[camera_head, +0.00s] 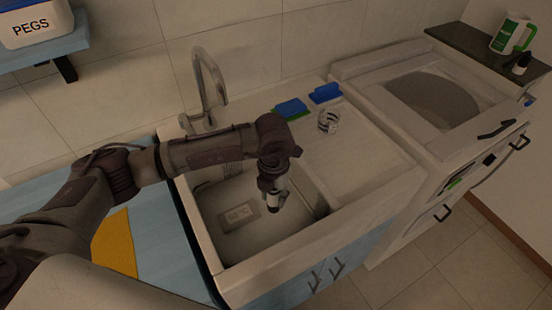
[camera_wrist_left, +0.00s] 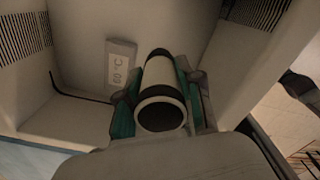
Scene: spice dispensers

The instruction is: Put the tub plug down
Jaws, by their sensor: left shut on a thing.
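My left gripper (camera_head: 272,204) hangs down over the sink basin (camera_head: 235,245). In the wrist view the left gripper's green-padded fingers (camera_wrist_left: 160,90) are shut on the tub plug (camera_wrist_left: 161,92), a pale cylinder with a dark far end and a dark round opening facing the camera. The plug is held inside the sink's outline; whether it touches the basin floor I cannot tell. The basin floor and the drain area are partly hidden by the gripper. My right gripper is in neither view.
A "60 °C" display plate (camera_head: 240,214) sits in the basin. A faucet (camera_head: 207,80) rises behind it. Blue-topped sponges (camera_head: 291,108) and a clear glass (camera_head: 328,121) stand on the drainboard (camera_head: 360,160). A yellow cloth (camera_head: 115,245) lies on the blue counter at left.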

